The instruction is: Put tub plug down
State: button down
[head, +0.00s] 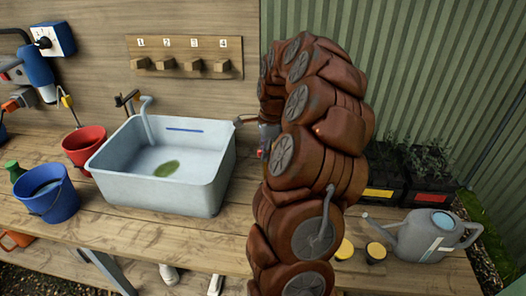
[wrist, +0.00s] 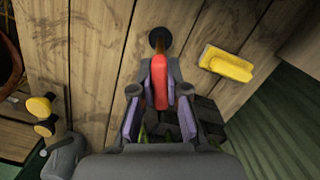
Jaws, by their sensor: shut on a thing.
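My gripper (wrist: 157,62) is shut in the wrist view, with a red piece (wrist: 160,82) between its fingers. A black round disc (wrist: 160,39), which looks like the tub plug, shows just past the fingertips. I cannot tell whether it touches the bench below. In the head view my gripper (head: 250,121) is right of the sink tub, partly hidden by my brown arm. The pale grey tub (head: 150,192) stands on the bench with a green patch (head: 167,169) on its floor.
The wooden bench (head: 117,232) holds a red bucket (head: 84,148), a blue bucket (head: 48,198) and a grey watering can (head: 425,238). Black planters (head: 425,184) stand at the right. A yellow block (wrist: 228,65) lies beside the gripper. Some bare planks show around it.

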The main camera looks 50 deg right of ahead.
jog(key=shift+f, duration=0.1)
jog(key=shift+f+b, duration=0.2)
jog(key=shift+b, duration=0.15)
jog(key=c, duration=1.2)
grip_release()
jog(key=r+b, duration=0.1)
jog(key=r, duration=0.3)
jog(key=r+b, duration=0.1)
jog(key=r, duration=0.3)
jog(key=s+d+r+b, duration=0.1)
jog(key=r, duration=0.3)
jog(key=shift+d+r, duration=0.1)
jog(key=shift+r, duration=0.05)
